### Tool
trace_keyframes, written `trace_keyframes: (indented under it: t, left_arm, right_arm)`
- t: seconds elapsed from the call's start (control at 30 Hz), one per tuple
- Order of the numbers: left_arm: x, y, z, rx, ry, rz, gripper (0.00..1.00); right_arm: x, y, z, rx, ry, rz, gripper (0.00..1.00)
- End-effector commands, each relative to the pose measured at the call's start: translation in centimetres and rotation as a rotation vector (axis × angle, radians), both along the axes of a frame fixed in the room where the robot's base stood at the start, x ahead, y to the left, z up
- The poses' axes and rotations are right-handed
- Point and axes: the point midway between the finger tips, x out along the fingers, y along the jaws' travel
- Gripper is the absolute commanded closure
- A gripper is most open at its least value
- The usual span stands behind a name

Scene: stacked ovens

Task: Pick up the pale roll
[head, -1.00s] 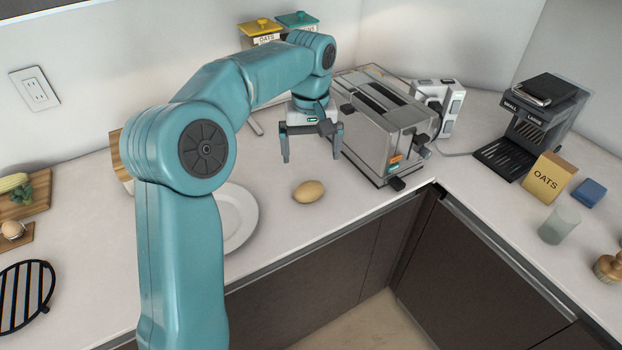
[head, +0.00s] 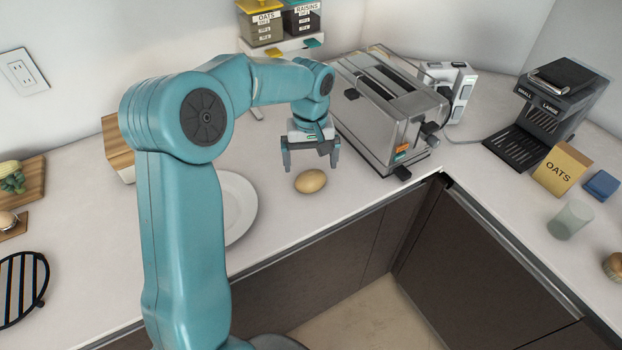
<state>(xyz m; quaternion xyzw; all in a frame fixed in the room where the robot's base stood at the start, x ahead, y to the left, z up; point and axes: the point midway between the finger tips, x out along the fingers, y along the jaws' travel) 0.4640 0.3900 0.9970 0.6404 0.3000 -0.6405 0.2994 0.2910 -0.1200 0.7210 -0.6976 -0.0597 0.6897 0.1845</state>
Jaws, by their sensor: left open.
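The pale roll (head: 310,181) is a small tan oval lying on the white counter, left of the toaster's front end and close to the counter's front edge. My left gripper (head: 311,167) points down with its fingers apart, one to either side above the roll. The fingertips look just above or behind the roll, and I cannot tell the exact gap. Nothing is between the fingers. My right gripper is not in view.
A steel toaster (head: 385,105) stands close to the right of my gripper. A white plate (head: 238,207) lies to the left, partly behind my arm. An oats box (head: 561,169) and a cup (head: 570,220) stand on the right counter. Bare counter surrounds the roll.

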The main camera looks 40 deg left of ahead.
Motion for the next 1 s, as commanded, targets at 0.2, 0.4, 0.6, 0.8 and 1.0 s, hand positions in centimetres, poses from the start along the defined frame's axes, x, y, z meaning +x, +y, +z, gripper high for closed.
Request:
trace_keyframes:
  t: [0.2,0.4,0.6,0.8,1.0]
  left_arm:
    - [0.2,0.1,-2.4,-0.002,0.006,0.001,0.0]
    - [0.4,0.3,-5.1,-0.001,0.002,0.002,0.0]
    - [0.4,0.3,-5.5,0.0,0.0,0.001,0.0]
    - [0.4,0.2,-5.5,0.0,0.0,0.001,0.42]
    - [0.4,0.2,-5.5,0.0,0.0,0.001,0.49]
  right_arm:
    - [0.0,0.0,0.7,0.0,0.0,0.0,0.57]
    - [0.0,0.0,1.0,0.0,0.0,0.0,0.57]
    - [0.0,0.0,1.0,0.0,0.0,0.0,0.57]
    - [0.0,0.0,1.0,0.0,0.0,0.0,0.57]
    - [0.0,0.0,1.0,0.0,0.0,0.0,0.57]
